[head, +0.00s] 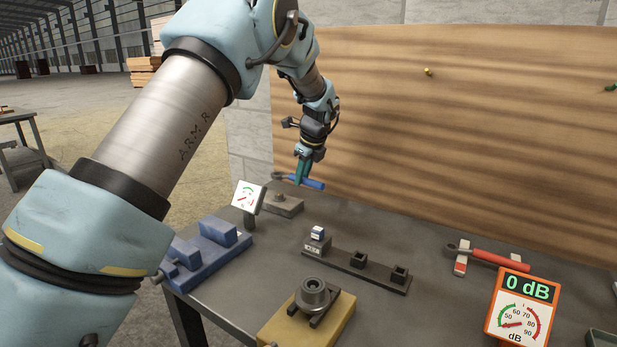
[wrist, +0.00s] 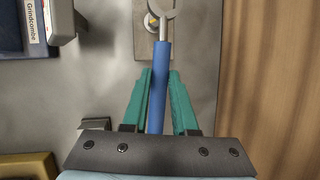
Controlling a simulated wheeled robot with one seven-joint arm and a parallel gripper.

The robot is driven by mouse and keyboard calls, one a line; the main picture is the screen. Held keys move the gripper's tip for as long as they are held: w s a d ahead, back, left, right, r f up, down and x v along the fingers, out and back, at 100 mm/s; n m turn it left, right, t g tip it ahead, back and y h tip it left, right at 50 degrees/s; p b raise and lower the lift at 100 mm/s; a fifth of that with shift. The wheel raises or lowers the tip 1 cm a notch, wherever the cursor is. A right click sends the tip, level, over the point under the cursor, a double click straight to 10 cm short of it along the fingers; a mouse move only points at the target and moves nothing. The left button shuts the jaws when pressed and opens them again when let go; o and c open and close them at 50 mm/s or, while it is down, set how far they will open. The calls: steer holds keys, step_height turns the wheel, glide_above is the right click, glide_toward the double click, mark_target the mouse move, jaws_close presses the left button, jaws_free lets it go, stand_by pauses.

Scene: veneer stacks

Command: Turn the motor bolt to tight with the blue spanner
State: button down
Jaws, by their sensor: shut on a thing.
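My gripper (head: 302,176) has teal fingers and is shut on the handle of the blue spanner (head: 314,184), above the table's back left part. The wrist view shows the blue spanner (wrist: 160,85) between the fingers, its grey open-ended head pointing away from my gripper. Below the head is a small grey plate (head: 285,207) with a bolt (wrist: 149,22) on it. In the wrist view the head partly overlaps the bolt. I cannot tell whether they touch. A white dial (head: 247,196) with green and red marks stands left of the plate.
A blue machine (head: 205,250) sits at the table's left. A dark rack (head: 340,262) is mid-table. A yellow block (head: 335,325) carries a round metal part. A red-handled spanner (head: 500,260) and an orange meter (head: 522,300) reading 0 dB are at right. A wooden panel (head: 450,140) stands behind.

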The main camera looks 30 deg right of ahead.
steer(key=shift+r, duration=0.15)
steer(key=shift+s, duration=0.1)
steer(key=shift+f+b, duration=0.55)
steer(key=shift+f, duration=2.2)
steer(key=shift+f, duration=1.05)
steer(key=shift+s+a+r+m+h+p, duration=0.15)
steer(key=shift+a+m+h+p, duration=0.25)
steer(key=shift+a+m, duration=0.6)
steer(key=shift+s+a+m+h+p, duration=0.1)
steer(key=shift+a+m+h+p, duration=0.3)
steer(key=shift+a+m+p, duration=0.45)
steer(key=shift+a+m+g+h+p, duration=0.35)
steer(key=shift+a+m+p, duration=0.4)
steer(key=shift+m+p, duration=0.45)
